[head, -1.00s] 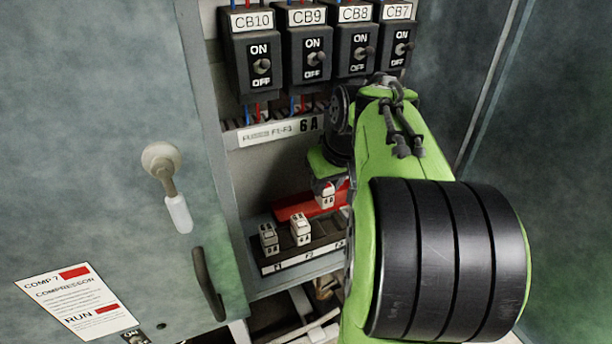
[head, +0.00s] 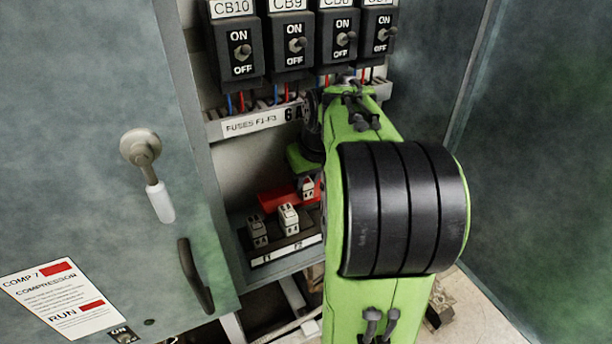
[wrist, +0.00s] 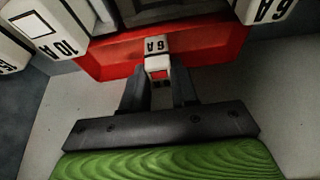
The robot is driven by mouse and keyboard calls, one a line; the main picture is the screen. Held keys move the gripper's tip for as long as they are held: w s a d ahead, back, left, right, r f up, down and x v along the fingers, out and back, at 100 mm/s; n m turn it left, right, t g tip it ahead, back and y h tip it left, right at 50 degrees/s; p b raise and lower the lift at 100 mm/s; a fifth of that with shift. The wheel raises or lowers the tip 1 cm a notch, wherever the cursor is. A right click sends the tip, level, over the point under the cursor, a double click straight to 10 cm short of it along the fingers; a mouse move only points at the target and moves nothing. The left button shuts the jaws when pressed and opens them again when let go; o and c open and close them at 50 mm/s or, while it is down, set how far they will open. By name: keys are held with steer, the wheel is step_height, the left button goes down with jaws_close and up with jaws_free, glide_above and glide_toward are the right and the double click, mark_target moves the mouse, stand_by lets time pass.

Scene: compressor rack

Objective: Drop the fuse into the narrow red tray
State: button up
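My gripper (wrist: 158,82) is shut on a small white fuse (wrist: 156,62) with a red window and a 6A marking. In the head view the fuse (head: 307,188) shows at the right end of the narrow red tray (head: 275,198), partly hidden by my arm. In the wrist view the red tray (wrist: 215,50) lies just beyond the fuse, and the fuse overlaps its near wall. I cannot tell whether the fuse touches the tray. My gripper's fingers are mostly hidden in the head view.
Breakers (head: 290,45) line the panel above. The open cabinet door (head: 80,150) with its handle is at left, and a dark wall (head: 540,160) at right.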

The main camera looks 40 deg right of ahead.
steer(key=o, duration=0.4)
steer(key=shift+r, duration=0.1)
step_height(320, 180, up, 2)
steer(key=shift+s+r+p, duration=0.1)
steer(key=shift+p, duration=0.55)
steer(key=s+a+b, duration=0.1)
steer(key=s, duration=0.3)
steer(key=s+a+b, duration=0.1)
steer(key=s, duration=0.3)
steer(key=s+a, duration=0.1)
steer(key=s, duration=0.3)
steer(key=shift+a+b, duration=0.3)
steer(key=shift+b, duration=0.1)
steer(key=shift+n+t+y, duration=0.3)
steer(key=shift+n, duration=0.4)
steer(key=a, duration=0.5)
steer(key=w+a, duration=0.1)
steer(key=a, duration=0.2)
steer(key=shift+a+f, duration=0.2)
steer(key=shift+f, duration=0.2)
steer(key=s+a+f+n, duration=0.1)
steer(key=s+a, duration=0.1)
steer(key=a, duration=0.3)
steer(key=s+a+f, duration=0.2)
steer(key=a, duration=0.2)
steer(key=shift+s+a+f+n+t+y, duration=0.3)
steer(key=shift+s+a+n+t, duration=0.1)
